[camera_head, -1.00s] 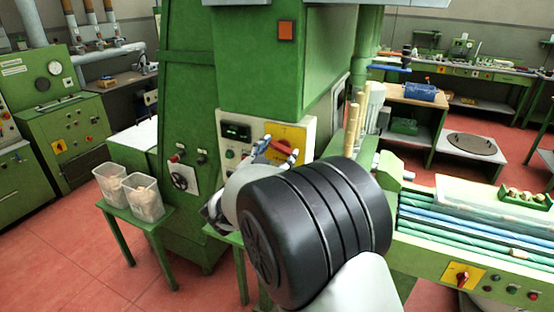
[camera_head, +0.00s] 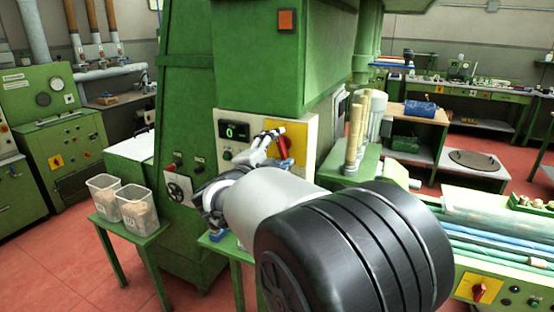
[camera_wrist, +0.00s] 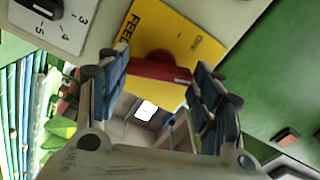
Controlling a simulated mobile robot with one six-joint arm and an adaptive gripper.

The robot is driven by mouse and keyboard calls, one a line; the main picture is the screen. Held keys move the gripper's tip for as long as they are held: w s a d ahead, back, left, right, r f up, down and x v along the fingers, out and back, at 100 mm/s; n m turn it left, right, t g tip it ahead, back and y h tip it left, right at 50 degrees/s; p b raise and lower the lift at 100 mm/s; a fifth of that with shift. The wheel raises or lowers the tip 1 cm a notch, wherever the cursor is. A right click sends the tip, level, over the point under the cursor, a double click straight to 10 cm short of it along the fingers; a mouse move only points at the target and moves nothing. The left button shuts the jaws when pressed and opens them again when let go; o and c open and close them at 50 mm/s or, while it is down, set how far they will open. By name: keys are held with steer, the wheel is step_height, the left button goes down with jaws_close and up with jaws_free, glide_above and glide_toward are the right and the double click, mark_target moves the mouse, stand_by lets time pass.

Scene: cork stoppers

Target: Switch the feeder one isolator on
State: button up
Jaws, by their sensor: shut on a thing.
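The isolator has a red handle (camera_head: 283,149) on a yellow plate (camera_head: 298,140), on the cream panel of the green machine. In the wrist view the red handle (camera_wrist: 160,70) lies between my two finger pads, across the yellow plate (camera_wrist: 178,35); its lettering begins "FEED" and the rest is cut off. My gripper (camera_head: 270,146) is shut on the red handle, and it also shows in the wrist view (camera_wrist: 160,82). The handle stands nearly upright in the head view. My wrist and fingers hide the lower part of the plate.
A green digital display (camera_head: 234,131) sits left of the plate. Another red rotary switch (camera_head: 480,291) is on the machine at lower right. Two clear bins (camera_head: 104,187) stand on a green table at left. Wooden rods (camera_head: 354,140) stand right of the panel.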

steer(key=shift+m+b, duration=0.4)
steer(key=shift+m, duration=1.4)
steer(key=o, duration=1.1)
steer(key=shift+c, duration=0.2)
steer(key=v, duration=1.2)
